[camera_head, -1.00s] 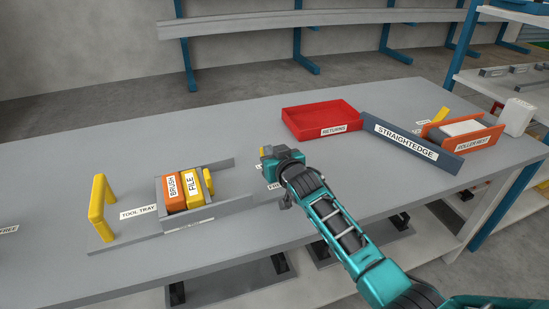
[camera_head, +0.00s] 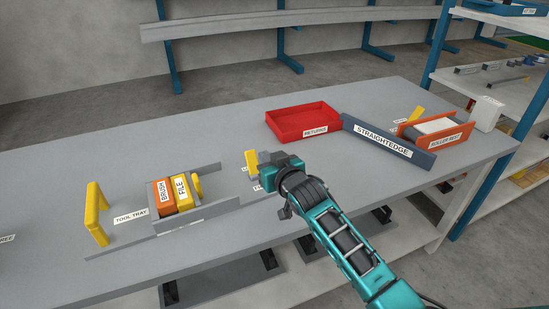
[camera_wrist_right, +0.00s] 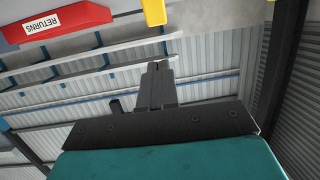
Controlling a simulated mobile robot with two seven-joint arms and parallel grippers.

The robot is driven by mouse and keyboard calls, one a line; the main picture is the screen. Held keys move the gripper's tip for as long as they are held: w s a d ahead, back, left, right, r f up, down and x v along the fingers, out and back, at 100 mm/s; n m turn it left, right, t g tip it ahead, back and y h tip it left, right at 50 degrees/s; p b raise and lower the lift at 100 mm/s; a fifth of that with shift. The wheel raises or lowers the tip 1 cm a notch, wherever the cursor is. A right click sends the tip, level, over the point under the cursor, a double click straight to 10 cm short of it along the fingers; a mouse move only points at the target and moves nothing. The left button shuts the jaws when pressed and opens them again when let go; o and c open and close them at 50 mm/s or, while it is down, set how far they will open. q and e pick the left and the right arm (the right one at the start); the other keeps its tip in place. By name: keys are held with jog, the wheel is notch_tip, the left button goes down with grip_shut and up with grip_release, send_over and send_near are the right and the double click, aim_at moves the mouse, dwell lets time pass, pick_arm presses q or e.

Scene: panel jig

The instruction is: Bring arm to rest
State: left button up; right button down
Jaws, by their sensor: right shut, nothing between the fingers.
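My right arm comes in from the lower right in the head view. Its teal and black gripper (camera_head: 262,160) is above the grey bench (camera_head: 330,90), left of the straightedge. In the right wrist view the dark fingers (camera_wrist_right: 158,82) are together with nothing between them. A yellow piece (camera_head: 251,160) shows just beside the fingertips in the head view; whether they touch I cannot tell. My left gripper is not in view.
The tool tray (camera_head: 130,237) holds an orange brush block (camera_head: 161,196) and a yellow file block (camera_head: 181,192). The red returns bin (camera_head: 303,122), the straightedge (camera_head: 388,142) and the orange roller rest (camera_head: 436,137) stand to the right. Bench between tray and bin is mostly clear.

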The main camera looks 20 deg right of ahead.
jog(key=s+r, duration=0.3)
jog(key=s, duration=0.1)
jog(key=s+f+g, duration=0.2)
jog(key=s+f, duration=0.7)
jog(key=s, duration=0.4)
jog(key=s+a+f+n+g, duration=0.1)
jog(key=s+f+g, duration=0.1)
jog(key=s+f, duration=0.8)
jog(key=s, duration=0.3)
jog(key=shift+a+g, duration=0.3)
jog(key=shift+g, duration=0.1)
